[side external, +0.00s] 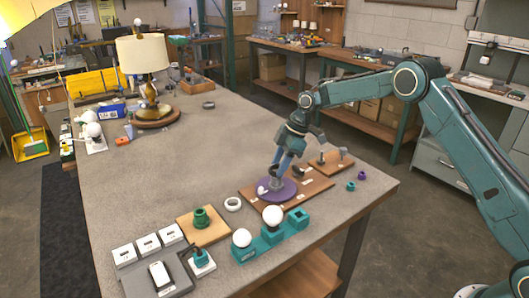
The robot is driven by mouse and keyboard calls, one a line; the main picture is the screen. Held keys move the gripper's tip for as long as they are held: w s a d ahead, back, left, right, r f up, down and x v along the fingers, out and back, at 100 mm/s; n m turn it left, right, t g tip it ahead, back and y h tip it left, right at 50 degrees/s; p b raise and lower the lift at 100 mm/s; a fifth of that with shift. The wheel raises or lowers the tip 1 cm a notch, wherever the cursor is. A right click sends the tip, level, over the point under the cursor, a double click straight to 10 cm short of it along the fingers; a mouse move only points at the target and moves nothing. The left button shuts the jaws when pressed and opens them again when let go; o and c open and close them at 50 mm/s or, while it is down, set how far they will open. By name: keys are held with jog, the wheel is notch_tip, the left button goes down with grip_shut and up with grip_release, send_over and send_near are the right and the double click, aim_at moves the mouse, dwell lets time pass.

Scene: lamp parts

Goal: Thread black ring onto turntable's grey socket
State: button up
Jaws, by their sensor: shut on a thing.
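The turntable is a purple disc (287,194) on a brown wooden board. Its grey socket (275,184) stands up near the disc's middle, with a small white piece beside it. My gripper (276,172) points down and tilted just above the socket, with its blue fingers shut on the black ring. The ring shows only as a small dark shape (298,171) by the fingers. It is partly hidden and small, so I cannot tell whether it is around the socket or just above it.
Right of the turntable, a board holds upright pegs (321,160), with purple and green small parts beyond. In front are a white ring (233,204), a teal holder (270,238) with white bulbs, and a green part (201,217) on wood. A lamp (143,55) stands far left; the middle table is clear.

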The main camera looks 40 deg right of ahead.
jog(key=shift+f, duration=0.2)
jog(key=shift+f, duration=1.1)
jog(key=shift+f, duration=0.65)
dwell(1.6)
jog(key=shift+o, duration=1.3)
jog(key=c, duration=0.4)
jog(key=shift+f, duration=0.1)
jog(key=shift+s+f, duration=0.1)
jog(key=shift+f, duration=0.1)
